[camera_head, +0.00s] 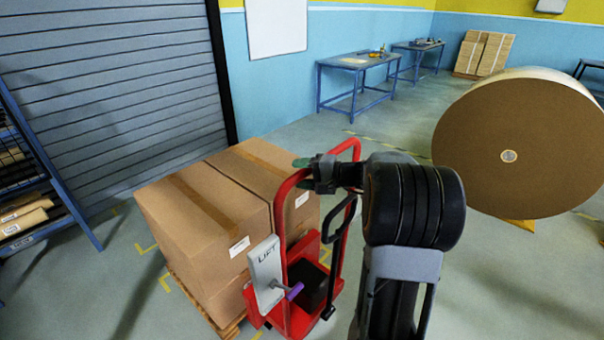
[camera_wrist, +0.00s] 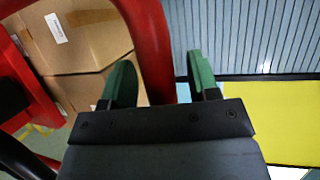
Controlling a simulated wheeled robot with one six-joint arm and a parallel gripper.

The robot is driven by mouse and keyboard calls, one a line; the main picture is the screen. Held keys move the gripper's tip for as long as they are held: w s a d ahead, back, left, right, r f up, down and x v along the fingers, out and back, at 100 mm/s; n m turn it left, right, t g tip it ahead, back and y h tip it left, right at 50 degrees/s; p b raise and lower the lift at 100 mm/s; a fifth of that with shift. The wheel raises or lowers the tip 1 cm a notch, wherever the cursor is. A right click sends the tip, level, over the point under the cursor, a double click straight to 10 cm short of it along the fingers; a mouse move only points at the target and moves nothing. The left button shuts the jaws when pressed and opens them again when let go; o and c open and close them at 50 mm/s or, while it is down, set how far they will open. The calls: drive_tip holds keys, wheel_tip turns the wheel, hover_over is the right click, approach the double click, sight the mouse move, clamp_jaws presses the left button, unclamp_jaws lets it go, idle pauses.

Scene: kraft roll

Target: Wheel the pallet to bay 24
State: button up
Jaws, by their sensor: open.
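Large brown cartons (camera_head: 200,220) are stacked on a wooden pallet (camera_head: 232,329) at the left centre of the head view. A red pallet truck (camera_head: 297,317) stands against the load, with a tall red handle frame (camera_head: 345,230), a grey box marked LIFT (camera_head: 264,262) and a purple-tipped lever (camera_head: 295,291). My gripper (camera_head: 303,172) is at the top of the handle frame. In the wrist view, its green fingers (camera_wrist: 162,78) are apart, with a red handle tube (camera_wrist: 152,45) running between them. Whether they touch it is unclear. No bay number is readable.
A huge paper roll (camera_head: 490,150) stands at the right. A blue rack (camera_head: 40,170) and a shutter (camera_head: 110,90) are at the left. Blue workbenches (camera_head: 350,70) line the back wall. Yellow floor marks surround the pallet. Floor between load and benches is clear.

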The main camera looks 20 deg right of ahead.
clamp_jaws()
idle(0.5)
